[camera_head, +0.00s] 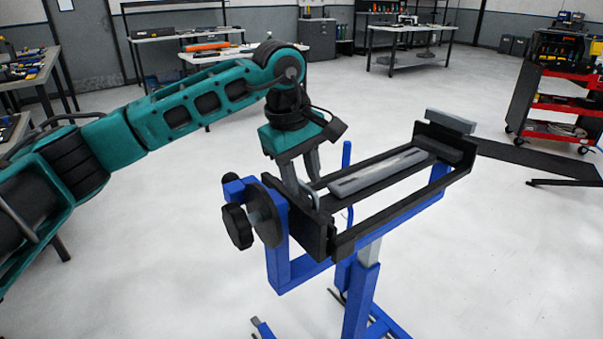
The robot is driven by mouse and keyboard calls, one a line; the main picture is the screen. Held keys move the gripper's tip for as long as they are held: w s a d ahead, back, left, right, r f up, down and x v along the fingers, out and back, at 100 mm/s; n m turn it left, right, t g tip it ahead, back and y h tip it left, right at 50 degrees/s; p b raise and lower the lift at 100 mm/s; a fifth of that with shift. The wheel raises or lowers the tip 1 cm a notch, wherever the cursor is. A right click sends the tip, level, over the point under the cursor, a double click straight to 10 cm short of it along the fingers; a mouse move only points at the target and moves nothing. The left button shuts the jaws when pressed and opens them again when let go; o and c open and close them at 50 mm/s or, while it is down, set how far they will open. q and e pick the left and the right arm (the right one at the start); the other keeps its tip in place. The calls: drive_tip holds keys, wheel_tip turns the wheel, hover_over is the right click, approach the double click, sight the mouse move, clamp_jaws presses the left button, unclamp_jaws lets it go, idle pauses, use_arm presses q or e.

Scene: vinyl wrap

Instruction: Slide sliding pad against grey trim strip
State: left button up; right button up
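A long grey trim strip (380,172) lies lengthwise on the black frame of a blue stand (362,290). A light grey block (450,121) sits at the frame's far right end, on a black end piece; I cannot tell whether it is the sliding pad. My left gripper (308,190) points down over the near left end of the frame, beside the strip's near end. Its two fingers are apart, and I see nothing clearly held between them. Whether the fingertips touch the frame is hard to tell. My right gripper is out of view.
A black knob (237,226) sticks out at the stand's left side. A red tool cart (560,103) stands at the right. Workbenches with tools line the back and left. The pale floor around the stand is mostly clear.

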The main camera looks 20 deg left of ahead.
use_arm(q)
clamp_jaws()
idle(0.4)
